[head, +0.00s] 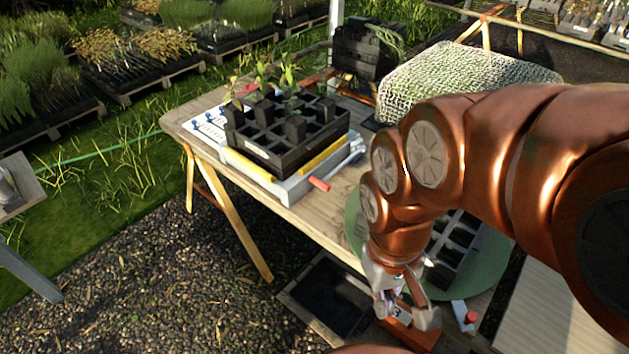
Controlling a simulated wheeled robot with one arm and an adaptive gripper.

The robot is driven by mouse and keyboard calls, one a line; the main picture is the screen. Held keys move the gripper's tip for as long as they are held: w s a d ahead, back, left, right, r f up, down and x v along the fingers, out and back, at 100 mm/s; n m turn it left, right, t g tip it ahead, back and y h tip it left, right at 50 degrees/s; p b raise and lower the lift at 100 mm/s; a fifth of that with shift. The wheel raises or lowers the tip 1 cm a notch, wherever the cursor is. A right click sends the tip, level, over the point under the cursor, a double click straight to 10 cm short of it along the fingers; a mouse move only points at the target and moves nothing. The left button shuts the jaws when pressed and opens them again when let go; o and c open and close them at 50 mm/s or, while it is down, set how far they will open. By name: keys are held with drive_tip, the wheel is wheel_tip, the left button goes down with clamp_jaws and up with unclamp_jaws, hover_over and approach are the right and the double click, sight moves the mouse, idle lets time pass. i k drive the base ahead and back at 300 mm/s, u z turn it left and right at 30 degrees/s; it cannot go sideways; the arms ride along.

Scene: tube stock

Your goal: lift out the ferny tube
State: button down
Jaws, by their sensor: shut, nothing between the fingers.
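A black gridded crate (283,150) stands on a white tray at the left of the wooden table. Several dark square tubes with green seedlings (263,72) stand in its cells, mostly toward the back and left. At this size I cannot tell which tube is the ferny one. My gripper (405,312) points down near the table's front edge, well to the right of and nearer than the crate. It is shut and holds nothing. My arm hides part of a second black gridded tray (455,245) on a round green mat.
Yellow strips (322,155) edge the white tray (295,186), and a red-handled tool (319,184) lies before it. A netted mound (465,75) and a black crate stack (362,50) stand behind. An empty black tray (328,295) sits below the table's front edge.

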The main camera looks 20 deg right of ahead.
sight(325, 106)
drive_tip(key=k, duration=0.5)
drive_tip(key=u, duration=1.15)
drive_tip(key=i, duration=1.1)
drive_tip(key=z, duration=0.4)
drive_tip(key=i, duration=0.8)
drive_tip(key=z, duration=0.8)
